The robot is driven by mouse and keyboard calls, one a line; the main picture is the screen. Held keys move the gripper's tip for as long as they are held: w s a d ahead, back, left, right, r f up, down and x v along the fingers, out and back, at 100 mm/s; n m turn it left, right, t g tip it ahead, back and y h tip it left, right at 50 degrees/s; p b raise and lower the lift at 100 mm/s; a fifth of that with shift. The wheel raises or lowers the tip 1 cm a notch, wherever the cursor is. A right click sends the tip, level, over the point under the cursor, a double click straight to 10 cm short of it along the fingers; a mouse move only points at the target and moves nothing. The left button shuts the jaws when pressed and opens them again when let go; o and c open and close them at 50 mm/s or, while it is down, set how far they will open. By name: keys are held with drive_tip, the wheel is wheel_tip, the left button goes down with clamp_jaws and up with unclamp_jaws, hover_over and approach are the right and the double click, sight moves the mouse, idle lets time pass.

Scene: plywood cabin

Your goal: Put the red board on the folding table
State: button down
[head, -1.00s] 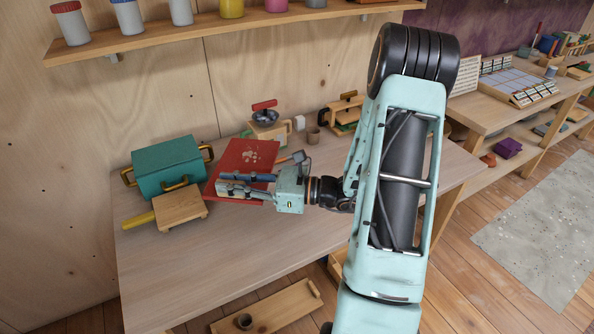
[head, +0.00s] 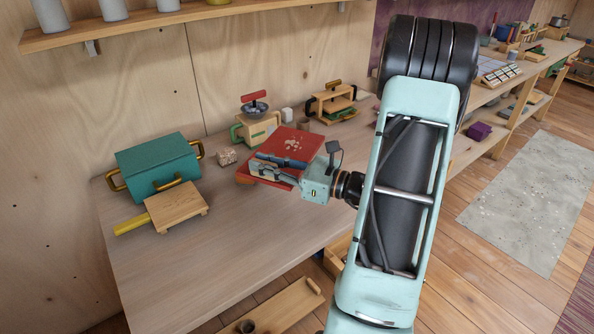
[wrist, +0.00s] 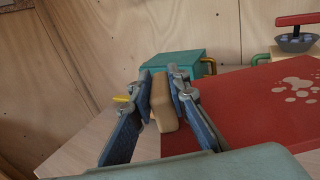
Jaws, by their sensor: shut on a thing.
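The red board (head: 292,145) with pale spots is in my gripper (head: 262,169), above the wooden workbench in the head view. In the wrist view, the red board (wrist: 245,115) spreads to the right of my gripper (wrist: 161,88). The fingers are closed around a tan wooden piece (wrist: 161,108) beside the red surface, which looks like the board's handle. The fingers hide part of the board's near side. I cannot pick out a folding table in these views.
On the workbench (head: 215,245) are a teal box (head: 155,165), a small wooden board with a yellow handle (head: 176,203), a speckled block (head: 227,157) and a grinder (head: 256,128). The bench's front is clear. A wooden tray (head: 272,307) lies below. Open floor is at right.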

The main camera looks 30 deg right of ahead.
sight(311, 159)
drive_tip(key=s+d+f+m+t+h+b, duration=0.1)
drive_tip(key=s+d+m+t+h+b, duration=0.25)
drive_tip(key=d, duration=0.55)
drive_tip(key=s+d+f+m+g+h+b, duration=0.1)
drive_tip(key=s+d+m+h+b, duration=0.1)
drive_tip(key=s+d+h+b, duration=0.5)
drive_tip(key=w+f, duration=0.1)
drive_tip(key=w, duration=0.3)
drive_tip(key=w+f+y, duration=0.1)
drive_tip(key=w+f, duration=0.1)
drive_tip(key=w, duration=0.2)
drive_tip(key=w+a+f+y+b, duration=0.1)
drive_tip(key=w, duration=0.3)
drive_tip(key=shift+a+f+t, duration=0.1)
drive_tip(key=shift+f+t, duration=0.1)
drive_tip(key=shift+t, duration=0.05)
drive_tip(key=w+f, duration=0.1)
drive_tip(key=w+a+f+b, duration=0.1)
drive_tip(key=f, duration=0.1)
drive_tip(key=w+f, duration=0.2)
drive_tip(key=shift+a+b, duration=0.15)
drive_tip(key=shift+b, duration=0.15)
drive_tip(key=shift+f+b, duration=0.4)
drive_tip(key=shift+f, duration=1.1)
drive_tip(key=shift+f, duration=0.2)
drive_tip(key=c, duration=1.8)
unclamp_jaws()
drive_tip(key=shift+c, duration=0.2)
